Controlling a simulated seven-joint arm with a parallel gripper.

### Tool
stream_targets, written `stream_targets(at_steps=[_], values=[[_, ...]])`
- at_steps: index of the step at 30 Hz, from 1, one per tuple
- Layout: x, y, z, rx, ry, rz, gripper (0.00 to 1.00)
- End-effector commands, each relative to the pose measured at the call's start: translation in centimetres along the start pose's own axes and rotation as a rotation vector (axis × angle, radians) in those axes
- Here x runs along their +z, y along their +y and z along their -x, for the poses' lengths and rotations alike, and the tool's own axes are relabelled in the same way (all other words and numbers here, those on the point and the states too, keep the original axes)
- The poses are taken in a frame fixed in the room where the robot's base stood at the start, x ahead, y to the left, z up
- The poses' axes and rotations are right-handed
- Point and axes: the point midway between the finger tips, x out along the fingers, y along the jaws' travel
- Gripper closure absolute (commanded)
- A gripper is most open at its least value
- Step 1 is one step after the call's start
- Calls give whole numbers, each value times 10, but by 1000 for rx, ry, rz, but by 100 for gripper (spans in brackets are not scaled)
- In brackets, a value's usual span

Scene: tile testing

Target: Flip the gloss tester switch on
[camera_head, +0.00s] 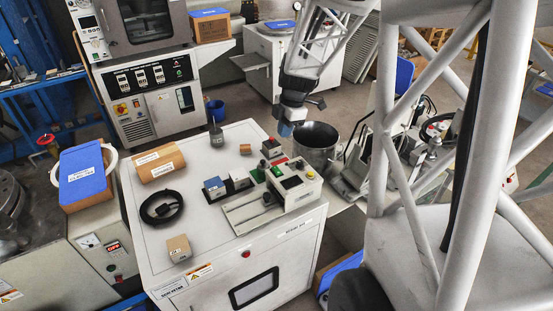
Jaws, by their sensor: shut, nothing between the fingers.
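A cream instrument (306,191) with a dark window and a small red spot on its top stands on a flat plate near the right edge of a white cabinet top. It looks like the gloss tester, but I cannot read its label. Its switch is too small to make out, so I cannot tell its position. My gripper (285,130) is shut and empty. It points down in the air above and behind the instrument, apart from it, in front of a dark metal bucket in the picture.

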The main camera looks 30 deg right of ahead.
Motion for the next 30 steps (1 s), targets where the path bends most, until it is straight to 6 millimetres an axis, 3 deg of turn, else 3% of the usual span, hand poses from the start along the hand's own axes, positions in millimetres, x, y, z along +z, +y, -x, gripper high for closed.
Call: stream_targets(at_steps=[7, 20, 30], values=[[10, 9, 3, -3, 101, -1, 100], [11, 10, 4, -2, 110, 1, 100], [9, 10, -15, -4, 111, 1, 100]])
